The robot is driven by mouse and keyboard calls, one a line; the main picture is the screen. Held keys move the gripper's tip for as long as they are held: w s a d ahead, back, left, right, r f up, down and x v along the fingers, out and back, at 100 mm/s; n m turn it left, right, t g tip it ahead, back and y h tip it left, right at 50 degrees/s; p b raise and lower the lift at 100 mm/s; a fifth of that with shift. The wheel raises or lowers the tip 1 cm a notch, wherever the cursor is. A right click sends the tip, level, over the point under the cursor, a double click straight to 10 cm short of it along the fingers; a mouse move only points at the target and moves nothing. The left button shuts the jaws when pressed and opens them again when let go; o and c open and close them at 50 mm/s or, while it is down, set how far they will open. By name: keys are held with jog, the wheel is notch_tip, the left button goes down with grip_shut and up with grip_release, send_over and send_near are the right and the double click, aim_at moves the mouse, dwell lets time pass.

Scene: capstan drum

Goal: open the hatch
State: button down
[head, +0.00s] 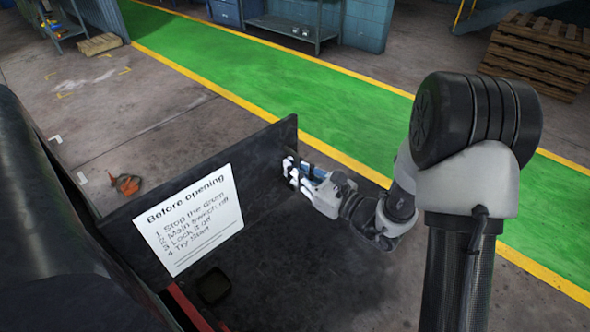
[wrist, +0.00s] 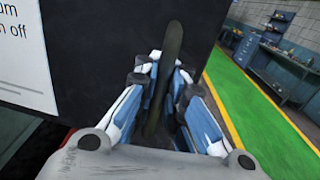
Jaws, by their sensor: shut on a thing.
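The hatch (head: 258,165) is a dark flat panel in the head view, standing out at an angle from the dark drum housing (head: 40,210) at left. A white notice (head: 190,220) headed "Before opening" is on its face. My gripper (head: 290,168) is at the panel's far right end. In the wrist view, the hatch (wrist: 95,55) fills the upper left and centre. A dark upright handle (wrist: 172,50) stands between my gripper's fingers (wrist: 168,80), which are shut on it. The fingers hide part of the handle, and it is hard to make out in the head view.
An orange-brown crumpled thing (head: 127,184) lies on the floor beyond the hatch. A green walkway (head: 235,75) with yellow edges crosses behind. Wooden pallets (head: 540,55) and a metal bench (head: 295,28) stand farther back. The floor around the hatch's free end looks clear.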

jog(key=shift+w, duration=0.1)
jog(key=c, duration=1.7)
grip_release()
jog(key=shift+o, duration=0.2)
jog(key=shift+d, duration=0.1)
jog(key=v, duration=1.2)
